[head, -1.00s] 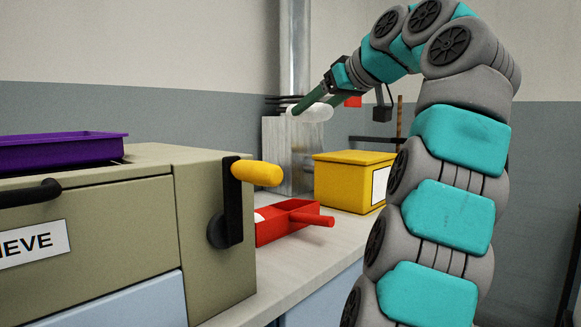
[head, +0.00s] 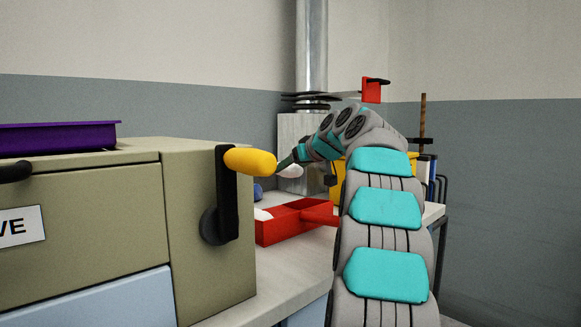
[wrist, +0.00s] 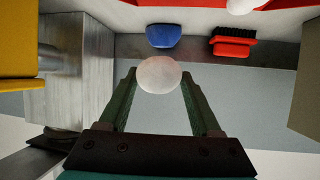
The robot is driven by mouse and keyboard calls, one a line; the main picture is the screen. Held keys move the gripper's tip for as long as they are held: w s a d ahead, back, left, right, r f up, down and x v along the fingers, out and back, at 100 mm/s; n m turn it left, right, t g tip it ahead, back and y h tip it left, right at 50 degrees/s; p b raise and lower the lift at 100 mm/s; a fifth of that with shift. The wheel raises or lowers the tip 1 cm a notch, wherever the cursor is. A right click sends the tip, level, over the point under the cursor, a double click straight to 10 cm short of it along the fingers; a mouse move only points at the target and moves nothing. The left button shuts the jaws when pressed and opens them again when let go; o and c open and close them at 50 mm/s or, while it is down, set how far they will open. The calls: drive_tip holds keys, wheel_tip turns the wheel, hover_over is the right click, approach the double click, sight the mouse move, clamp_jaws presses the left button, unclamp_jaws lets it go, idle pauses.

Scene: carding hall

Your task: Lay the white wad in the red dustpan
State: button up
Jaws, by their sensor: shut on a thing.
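The white wad (wrist: 158,74) is held between the fingertips of my gripper (wrist: 160,88) in the wrist view. In the head view the wad (head: 290,171) hangs at the gripper's tip, just right of the yellow crank knob, which partly hides the gripper. The red dustpan (head: 292,226) lies on the bench below and in front of the wad, its handle to the right, partly behind my arm. A white piece (head: 262,214) lies at its left end. In the wrist view the red dustpan (wrist: 292,18) is at the top edge. The wad is above the bench, apart from the dustpan.
A beige machine with a yellow crank knob (head: 250,160) stands left, close to the gripper. A purple tray (head: 58,137) sits on it. A yellow box (head: 344,170) is behind my arm. A blue object (wrist: 163,36) and a red brush (wrist: 233,46) lie near the dustpan.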

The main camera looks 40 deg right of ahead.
drive_tip(key=shift+f+b, duration=3.7)
drive_tip(key=shift+f, duration=1.2)
drive_tip(key=o, duration=1.4)
drive_tip(key=shift+o, duration=0.2)
wheel_tip(320, 180, up, 11)
drive_tip(key=p, duration=0.8)
drive_tip(key=shift+p, duration=0.35)
drive_tip(key=w+r+v, duration=0.1)
drive_tip(key=r+v, duration=0.1)
drive_tip(key=v, duration=0.9)
drive_tip(key=w+a+r+v, duration=0.1)
drive_tip(key=r+v, duration=0.1)
drive_tip(key=v, duration=0.9)
drive_tip(key=shift+a+p, duration=0.15)
drive_tip(key=shift+p, duration=0.3)
